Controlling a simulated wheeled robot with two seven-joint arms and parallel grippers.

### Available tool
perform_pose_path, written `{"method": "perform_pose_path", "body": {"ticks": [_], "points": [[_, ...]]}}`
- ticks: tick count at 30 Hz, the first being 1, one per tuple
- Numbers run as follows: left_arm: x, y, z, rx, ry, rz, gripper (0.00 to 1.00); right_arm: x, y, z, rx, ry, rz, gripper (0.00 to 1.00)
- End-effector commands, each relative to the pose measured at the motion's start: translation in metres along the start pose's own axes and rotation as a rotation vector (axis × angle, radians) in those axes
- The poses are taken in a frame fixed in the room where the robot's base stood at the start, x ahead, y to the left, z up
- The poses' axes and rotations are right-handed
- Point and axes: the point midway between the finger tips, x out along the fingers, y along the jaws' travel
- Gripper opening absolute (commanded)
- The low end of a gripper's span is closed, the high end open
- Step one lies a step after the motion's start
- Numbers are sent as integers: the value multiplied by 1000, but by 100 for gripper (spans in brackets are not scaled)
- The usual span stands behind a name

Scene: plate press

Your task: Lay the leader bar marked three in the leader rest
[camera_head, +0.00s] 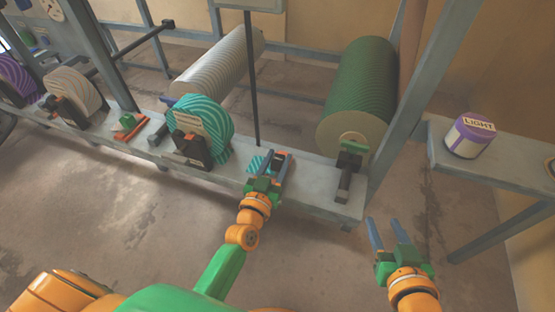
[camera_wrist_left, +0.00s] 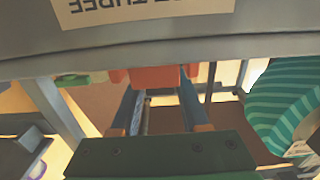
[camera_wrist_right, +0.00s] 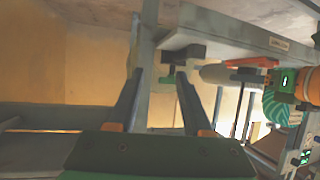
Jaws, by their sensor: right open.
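My left gripper (camera_head: 270,168) is at the bench's front edge, beside the striped teal roll, its fingers apart. In the left wrist view an orange-red block (camera_wrist_left: 150,77) lies beyond and between the fingertips; I cannot tell whether they touch it. A cream label ending in "THREE" (camera_wrist_left: 140,8) appears upside down on the grey bench edge there. I cannot tell which piece is the leader bar or the leader rest. My right gripper (camera_head: 385,232) is open and empty, in front of the gap between the bench and the right-hand table. It also shows in the right wrist view (camera_wrist_right: 159,78).
The bench (camera_head: 222,178) carries a teal striped roll (camera_head: 207,118), a white roll (camera_head: 78,90) and an orange-green piece (camera_head: 128,126). A large green roll (camera_head: 360,85) stands behind at right. A purple-and-white tub (camera_head: 468,138) sits on the right table (camera_head: 500,168). The floor in front is clear.

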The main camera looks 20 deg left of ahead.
Motion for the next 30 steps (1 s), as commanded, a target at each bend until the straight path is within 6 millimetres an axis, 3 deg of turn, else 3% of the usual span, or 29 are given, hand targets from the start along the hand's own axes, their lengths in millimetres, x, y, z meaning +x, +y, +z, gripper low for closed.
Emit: {"method": "perform_pose_path", "body": {"ticks": [1, 3, 13, 20, 24, 30], "points": [[0, 0, 0, 0, 0, 0, 61, 0, 0, 0, 0, 0, 0, 50], [0, 0, 0, 0, 0, 0, 72, 0, 0, 0, 0, -1, 0, 50], [-2, 0, 0, 0, -2, 0, 72, -1, 0, 2, 1, -14, 0, 50], [-24, 0, -2, 2, -3, 0, 72, -16, 5, 55, 11, -295, 12, 50], [-41, 0, -1, 2, -4, 1, 72, -36, 7, 91, 21, -494, 15, 50], [-62, 0, -1, 2, -2, 1, 72, -67, 8, 128, 33, -721, 18, 50]]}}
